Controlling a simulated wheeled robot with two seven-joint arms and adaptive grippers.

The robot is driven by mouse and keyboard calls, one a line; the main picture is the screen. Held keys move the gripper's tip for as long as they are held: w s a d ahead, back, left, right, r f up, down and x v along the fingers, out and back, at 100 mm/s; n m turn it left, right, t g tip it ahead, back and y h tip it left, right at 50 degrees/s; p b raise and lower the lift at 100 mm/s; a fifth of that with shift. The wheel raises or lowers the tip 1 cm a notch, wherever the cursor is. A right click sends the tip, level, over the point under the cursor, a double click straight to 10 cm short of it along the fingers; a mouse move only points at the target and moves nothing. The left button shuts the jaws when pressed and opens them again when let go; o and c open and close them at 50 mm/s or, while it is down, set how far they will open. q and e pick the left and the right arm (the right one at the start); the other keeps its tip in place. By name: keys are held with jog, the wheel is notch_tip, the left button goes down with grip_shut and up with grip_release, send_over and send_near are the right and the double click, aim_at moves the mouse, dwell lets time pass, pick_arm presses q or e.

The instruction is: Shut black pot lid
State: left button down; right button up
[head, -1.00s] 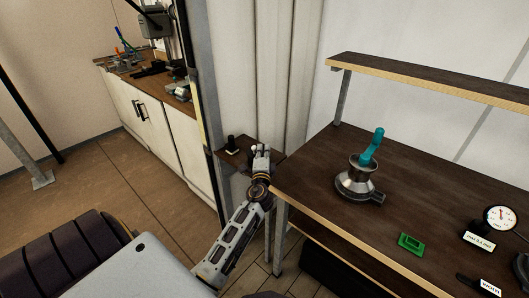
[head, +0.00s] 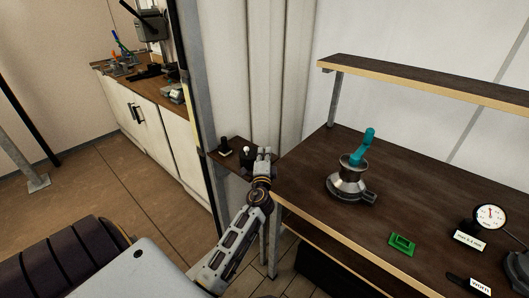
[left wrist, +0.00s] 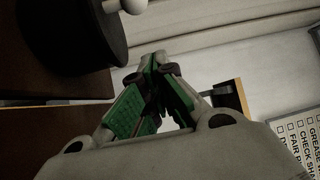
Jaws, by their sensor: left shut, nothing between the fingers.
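The black pot (head: 247,159) stands on a small dark wooden shelf by the wall in the head view, with a white knob above it. In the left wrist view the black pot (left wrist: 68,38) is large at the upper left, cut off by the frame edge, with the white knob beside it. I cannot tell how its lid sits. My left gripper (head: 264,153) is just right of the pot in the head view and partly covers it. In the left wrist view its green-padded fingers (left wrist: 161,88) are shut and empty, apart from the pot. My right gripper is not in view.
A small black object (head: 225,146) stands on the same shelf (head: 231,164), left of the pot. The large dark workbench (head: 318,226) is close on the right, holding a metal device with a teal handle (head: 350,180), a green part (head: 402,244) and a gauge (head: 490,217).

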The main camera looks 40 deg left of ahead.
pick_arm(q)
jog(key=shift+s+d+f, duration=0.25)
jog(key=shift+s+d, duration=0.35)
jog(key=b+v, duration=0.1)
jog(key=v, duration=0.2)
jog(key=shift+s+d+f, duration=0.1)
jog(key=shift+s+f, duration=0.05)
jog(key=shift+s, duration=0.1)
jog(key=shift+b+v, duration=0.5)
jog(key=shift+v, duration=0.4)
jog(key=shift+s+d, duration=0.15)
jog(key=shift+s, duration=0.1)
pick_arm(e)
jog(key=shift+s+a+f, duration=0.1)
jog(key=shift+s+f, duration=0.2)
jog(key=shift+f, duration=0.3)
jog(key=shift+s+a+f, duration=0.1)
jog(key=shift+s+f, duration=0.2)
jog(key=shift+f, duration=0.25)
pick_arm(q)
jog(key=shift+f, duration=0.1)
